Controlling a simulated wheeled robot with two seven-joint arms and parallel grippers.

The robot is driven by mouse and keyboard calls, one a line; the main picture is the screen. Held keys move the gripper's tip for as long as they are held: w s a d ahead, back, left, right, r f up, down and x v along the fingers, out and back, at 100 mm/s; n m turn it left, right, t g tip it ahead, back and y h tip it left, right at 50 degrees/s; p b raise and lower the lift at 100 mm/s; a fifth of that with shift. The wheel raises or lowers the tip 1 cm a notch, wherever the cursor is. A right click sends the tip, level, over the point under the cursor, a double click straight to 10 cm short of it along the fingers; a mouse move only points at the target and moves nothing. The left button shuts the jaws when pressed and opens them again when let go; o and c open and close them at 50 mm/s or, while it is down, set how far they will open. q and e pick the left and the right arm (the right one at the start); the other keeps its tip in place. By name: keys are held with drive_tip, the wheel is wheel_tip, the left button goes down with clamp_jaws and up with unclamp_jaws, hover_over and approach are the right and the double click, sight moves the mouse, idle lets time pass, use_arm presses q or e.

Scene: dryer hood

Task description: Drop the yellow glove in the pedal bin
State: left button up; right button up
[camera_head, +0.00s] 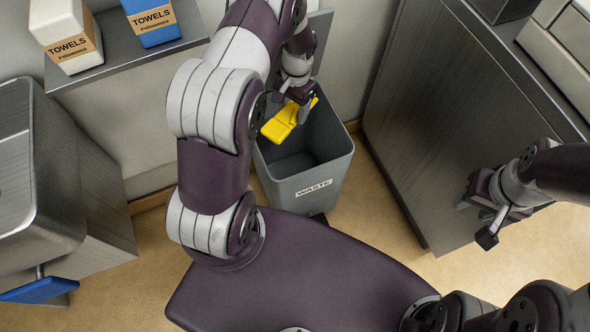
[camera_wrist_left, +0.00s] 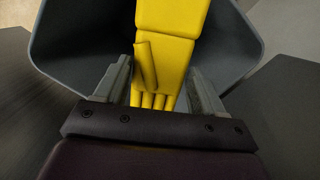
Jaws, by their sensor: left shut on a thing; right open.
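The yellow glove (camera_head: 284,121) hangs from my left gripper (camera_head: 299,95) over the open top of the grey pedal bin (camera_head: 312,203), which is marked WASTE. My left gripper is shut on the glove. In the left wrist view the glove (camera_wrist_left: 165,45) lies between the fingers of my left gripper (camera_wrist_left: 162,88), with the bin's rim and walls (camera_wrist_left: 80,40) around it. The bin's lid stands up behind the arm. My right gripper (camera_head: 482,222) is open and empty at the right, in front of the metal cabinet.
A metal cabinet (camera_head: 440,110) stands right of the bin. A metal sink (camera_head: 35,170) with a blue pedal (camera_head: 40,290) is at the left. A shelf (camera_head: 125,50) at the upper left bears a white towel box (camera_head: 68,35) and a blue one (camera_head: 150,20).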

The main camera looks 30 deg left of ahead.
use_arm(q)
wheel_tip(320, 180, down, 3)
drive_tip(key=shift+w+d+r+b, duration=0.1)
drive_tip(key=shift+w+b, duration=0.05)
drive_tip(key=shift+b, duration=0.6)
drive_tip(key=shift+r, duration=0.1)
use_arm(e)
wheel_tip(320, 180, down, 3)
drive_tip(key=shift+w+r, duration=0.15)
drive_tip(key=shift+r, duration=0.05)
drive_tip(key=shift+d, duration=0.1)
use_arm(q)
drive_tip(key=o, duration=1.1)
drive_tip(key=r, duration=0.2)
drive_tip(key=r+p, duration=0.1)
drive_tip(key=r, duration=0.2)
drive_tip(key=w+r+p, duration=0.1)
drive_tip(key=r, duration=0.1)
drive_tip(key=shift+d+r, duration=0.1)
drive_tip(key=shift+r, duration=0.1)
use_arm(e)
drive_tip(key=shift+r, duration=0.8)
